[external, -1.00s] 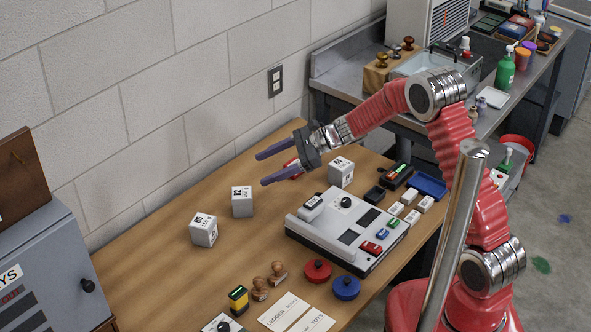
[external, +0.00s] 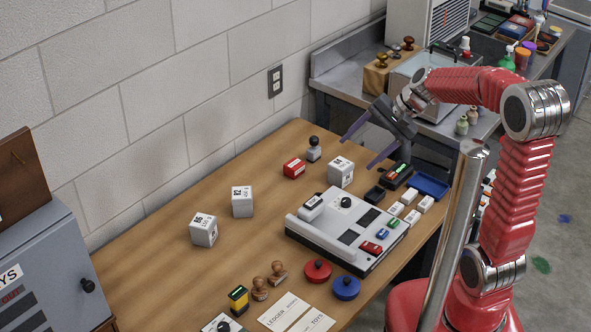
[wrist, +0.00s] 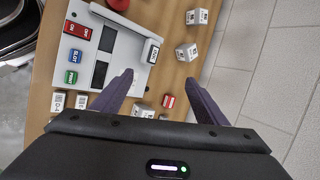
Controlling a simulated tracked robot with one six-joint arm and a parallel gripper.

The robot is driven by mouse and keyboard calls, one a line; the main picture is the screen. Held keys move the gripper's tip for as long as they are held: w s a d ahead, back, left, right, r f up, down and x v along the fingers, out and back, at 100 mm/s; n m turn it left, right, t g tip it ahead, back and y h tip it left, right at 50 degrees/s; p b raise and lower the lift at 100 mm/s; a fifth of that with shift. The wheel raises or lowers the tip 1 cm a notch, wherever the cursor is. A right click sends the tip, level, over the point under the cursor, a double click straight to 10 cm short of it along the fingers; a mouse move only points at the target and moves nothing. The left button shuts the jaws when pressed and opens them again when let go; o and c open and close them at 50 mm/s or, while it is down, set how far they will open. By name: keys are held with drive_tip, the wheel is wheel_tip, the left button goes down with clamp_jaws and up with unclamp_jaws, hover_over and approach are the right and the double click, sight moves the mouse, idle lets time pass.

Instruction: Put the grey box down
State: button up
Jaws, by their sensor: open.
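Several pale grey boxes with dark markings are in view, and I cannot tell which one the task means. One box (external: 204,230) and another (external: 242,202) stand on the left part of the wooden table. A third box (external: 341,172) stands behind the grey machine (external: 318,240). Two boxes also show at the top of the wrist view, one (wrist: 197,17) above the other (wrist: 187,52). My gripper (external: 357,153) is open and empty, raised above the table's back right part. In the wrist view its fingers (wrist: 159,78) are spread with nothing held.
A red box (external: 293,168) and a hand stamp (external: 314,149) stand near the wall. A blue tray (external: 428,186) and small white blocks lie right of the machine. Red (external: 317,270) and blue (external: 346,288) round pieces sit in front. The table's left part is mostly clear.

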drive_tip(key=s+d+n+t+h, duration=0.1)
drive_tip(key=s+d+n+h, duration=0.1)
drive_tip(key=s+d, duration=0.2)
drive_tip(key=s+d+r+n+t+h, duration=0.1)
drive_tip(key=s+d, duration=0.3)
drive_tip(key=d, duration=0.7)
drive_tip(key=s+d+r+n+t+h, duration=0.1)
drive_tip(key=s+d+n+t+h, duration=0.1)
drive_tip(key=d, duration=0.6)
drive_tip(key=shift+s+r+n+h, duration=0.15)
drive_tip(key=shift+s+n+h, duration=0.45)
drive_tip(key=shift+s+h, duration=0.6)
drive_tip(key=shift+o, duration=0.4)
drive_tip(key=w+f+n+t, duration=0.2)
drive_tip(key=w+f, duration=0.1)
drive_tip(key=w, duration=0.8)
drive_tip(key=w+f+n+t, duration=0.2)
drive_tip(key=w+f, duration=0.2)
drive_tip(key=w, duration=0.7)
drive_tip(key=w+a+f+n+y, duration=0.2)
drive_tip(key=a+f+y, duration=0.2)
drive_tip(key=a+f, duration=0.3)
drive_tip(key=w+a+f+n+y, duration=0.1)
drive_tip(key=a+f+n+y, duration=0.1)
drive_tip(key=a+f+y, duration=0.3)
drive_tip(key=a+f, duration=0.1)
drive_tip(key=a, duration=0.2)
drive_tip(key=shift+w+a+f+n, duration=0.2)
drive_tip(key=shift+w+f+n, duration=0.1)
drive_tip(key=shift+w+f, duration=0.1)
